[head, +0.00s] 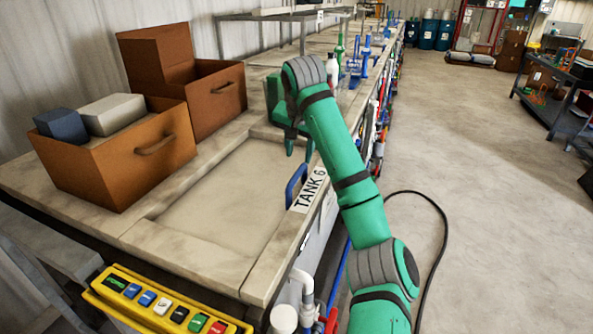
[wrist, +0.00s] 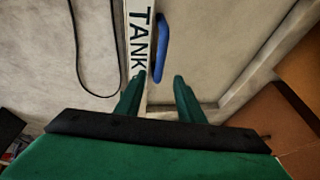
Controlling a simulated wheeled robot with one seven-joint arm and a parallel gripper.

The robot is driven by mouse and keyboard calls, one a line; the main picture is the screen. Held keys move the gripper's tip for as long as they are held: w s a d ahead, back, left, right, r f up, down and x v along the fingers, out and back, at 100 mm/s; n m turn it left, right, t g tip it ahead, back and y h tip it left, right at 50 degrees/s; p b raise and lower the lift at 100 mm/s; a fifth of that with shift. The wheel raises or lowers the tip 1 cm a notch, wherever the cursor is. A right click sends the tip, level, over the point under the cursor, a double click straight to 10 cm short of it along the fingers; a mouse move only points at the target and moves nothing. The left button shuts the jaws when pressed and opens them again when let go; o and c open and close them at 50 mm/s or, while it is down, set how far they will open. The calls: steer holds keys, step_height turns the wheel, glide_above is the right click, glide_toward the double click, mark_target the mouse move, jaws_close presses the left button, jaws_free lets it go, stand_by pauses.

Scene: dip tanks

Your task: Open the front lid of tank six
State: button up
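The front lid of tank six (head: 225,195) is a flat cream panel lying shut in the counter top. A blue handle (head: 296,185) stands at its right edge, beside the white TANK 6 label (head: 309,190). My gripper (head: 298,153) is above the counter, beyond the handle, fingers pointing down and not touching it. In the wrist view, my gripper (wrist: 158,80) has its two green fingers apart with nothing between them. The blue handle (wrist: 163,48) shows ahead of the fingertips, next to the label (wrist: 138,40).
Two brown boxes stand on the counter's left; the nearer box (head: 120,170) holds a dark blue and a grey block. A yellow button panel (head: 160,305) is at the front edge. Bottles (head: 332,72) stand farther back. A black hose (head: 440,225) lies on the open floor.

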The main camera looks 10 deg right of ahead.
mark_target(298, 173)
steer(key=x, duration=1)
jaws_close()
